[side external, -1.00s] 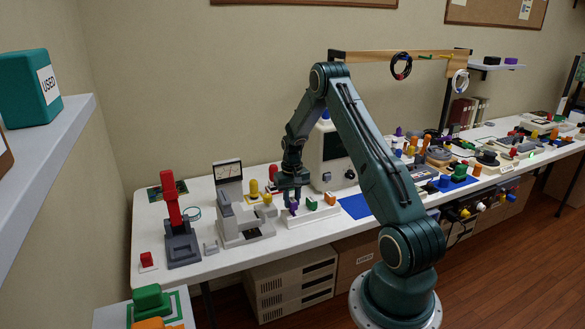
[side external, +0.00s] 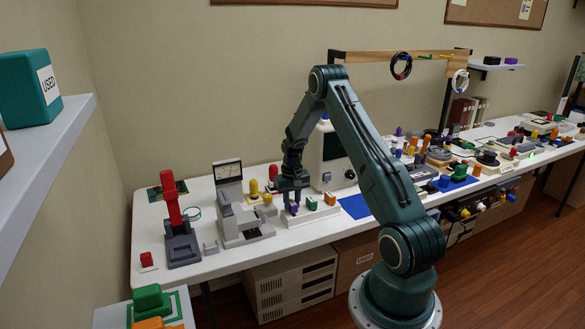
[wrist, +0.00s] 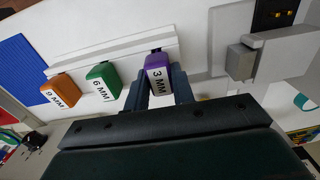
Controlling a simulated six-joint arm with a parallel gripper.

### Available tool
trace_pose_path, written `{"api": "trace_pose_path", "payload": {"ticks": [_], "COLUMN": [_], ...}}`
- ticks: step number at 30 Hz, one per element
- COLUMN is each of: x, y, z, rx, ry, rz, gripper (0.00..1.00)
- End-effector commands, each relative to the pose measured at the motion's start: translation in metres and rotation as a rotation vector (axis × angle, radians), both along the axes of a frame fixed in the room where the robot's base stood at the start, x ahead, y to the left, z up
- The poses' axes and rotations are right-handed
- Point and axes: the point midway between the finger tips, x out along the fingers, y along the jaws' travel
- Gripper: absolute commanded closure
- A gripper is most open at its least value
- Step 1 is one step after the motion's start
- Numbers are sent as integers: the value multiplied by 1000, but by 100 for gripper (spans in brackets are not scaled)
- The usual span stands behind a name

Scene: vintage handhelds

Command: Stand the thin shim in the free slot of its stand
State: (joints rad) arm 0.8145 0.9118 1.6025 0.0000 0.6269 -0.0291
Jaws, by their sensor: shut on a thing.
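The thin shim is a purple block marked "3 MM" (wrist: 158,70), and it also shows in the side view (side external: 294,209). My gripper (wrist: 162,84) is shut on it, one finger on each side; in the side view my gripper (side external: 293,200) points down over the stand's left end. The stand is a long white base (side external: 311,217), which shows in the wrist view as a pale strip (wrist: 112,62). The shim is in line with the green "6 MM" (wrist: 102,80) and orange "9 MM" (wrist: 60,89) shims. Its lower end is hidden, so I cannot tell how deep it sits.
A grey-white fixture with a dial (side external: 240,215) stands left of the stand. A grey block (wrist: 241,61) is close right of my gripper in the wrist view. A blue mat (side external: 355,206) lies right of the stand. A white instrument box (side external: 326,165) stands behind.

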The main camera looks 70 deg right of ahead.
Motion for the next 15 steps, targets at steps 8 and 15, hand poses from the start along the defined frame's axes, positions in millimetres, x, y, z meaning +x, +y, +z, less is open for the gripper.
{"api": "trace_pose_path", "payload": {"ticks": [8,15], "x": [0,0], "y": [0,0], "z": [-4,-7], "rx": [0,0], "ry": [0,0], "rz": [0,0], "gripper": [100,100]}}
